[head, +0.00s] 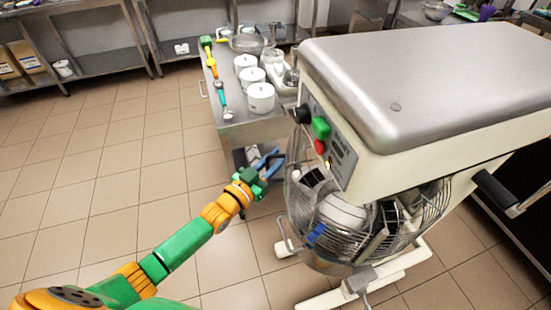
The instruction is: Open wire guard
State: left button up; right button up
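A large cream mixer (440,165) with a steel top stands at the right in the head view. Its wire guard (298,212) curves around the front below the mixer head and appears closed. The bowl and parts behind the wires are partly hidden. My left gripper (273,162), with blue fingers, is just left of the guard's upper left side. Its fingers look spread and empty. I cannot tell exactly how far they are from the wires. My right gripper is not in view.
Green and red buttons (320,128) sit on the mixer's panel above the guard. A steel table (232,132) with white containers (261,97) and colour-handled scoops (223,100) stands behind the gripper. A black handle (494,190) juts out at the right. Tiled floor is clear at left.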

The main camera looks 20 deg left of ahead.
pick_arm(q)
grip_shut()
dwell(1.3)
